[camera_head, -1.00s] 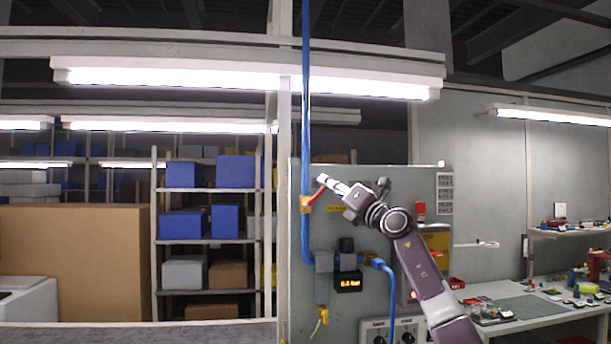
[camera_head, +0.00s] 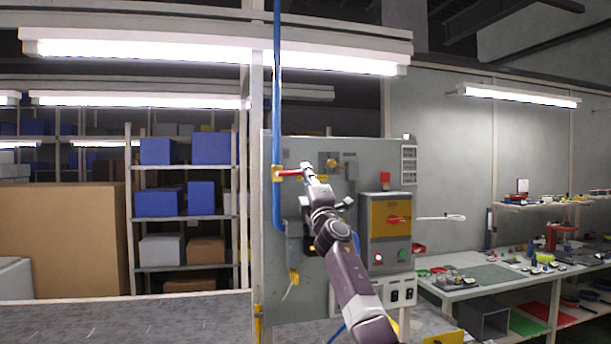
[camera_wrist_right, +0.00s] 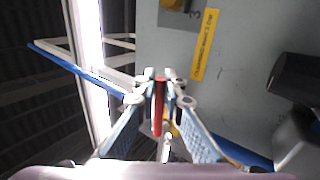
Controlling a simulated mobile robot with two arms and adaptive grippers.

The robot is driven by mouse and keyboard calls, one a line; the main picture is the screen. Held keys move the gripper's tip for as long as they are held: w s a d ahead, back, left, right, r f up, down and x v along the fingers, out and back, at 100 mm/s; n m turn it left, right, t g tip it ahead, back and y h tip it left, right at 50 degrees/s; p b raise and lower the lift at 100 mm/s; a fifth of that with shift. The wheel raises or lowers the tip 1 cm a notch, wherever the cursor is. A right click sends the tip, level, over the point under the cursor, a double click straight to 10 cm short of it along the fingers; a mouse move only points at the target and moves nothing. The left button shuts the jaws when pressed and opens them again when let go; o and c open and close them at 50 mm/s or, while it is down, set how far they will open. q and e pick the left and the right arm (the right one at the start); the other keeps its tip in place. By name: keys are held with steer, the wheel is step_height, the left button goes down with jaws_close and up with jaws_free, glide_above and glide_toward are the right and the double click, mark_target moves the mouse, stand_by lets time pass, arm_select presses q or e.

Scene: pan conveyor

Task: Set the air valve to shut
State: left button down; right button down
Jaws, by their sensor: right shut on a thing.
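The air valve has a yellow body (camera_head: 277,174) on the vertical blue pipe (camera_head: 277,110) in the head view. Its red lever (camera_head: 288,173) points right, about level and square across the pipe. My right gripper (camera_head: 305,168) is at the lever's outer end. In the right wrist view, the red lever (camera_wrist_right: 158,112) lies between the two fingers of my right gripper (camera_wrist_right: 160,84), which is shut on it. The fingers hide part of the lever's tip. My left gripper is out of view.
A grey panel (camera_head: 375,155) stands behind the valve, with a yellow switch box (camera_head: 390,218) carrying a red knob to the right. My right arm covers part of the panel. A cluttered workbench (camera_head: 470,288) is at the right, and shelves with boxes (camera_head: 160,202) are at the left.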

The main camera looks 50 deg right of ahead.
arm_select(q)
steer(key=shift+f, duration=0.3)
arm_select(e)
steer(key=shift+w+f+m+h, duration=0.1)
steer(key=shift+f+m+h, duration=0.3)
steer(key=shift+m, duration=0.1)
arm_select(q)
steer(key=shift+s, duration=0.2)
arm_select(e)
steer(key=shift+g, duration=0.3)
steer(key=c, duration=2)
jaws_free()
steer(key=shift+r, duration=0.1)
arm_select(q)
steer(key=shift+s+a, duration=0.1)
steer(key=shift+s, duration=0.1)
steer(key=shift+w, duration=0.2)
arm_select(e)
steer(key=shift+v, duration=6.05)
steer(key=shift+d, duration=0.1)
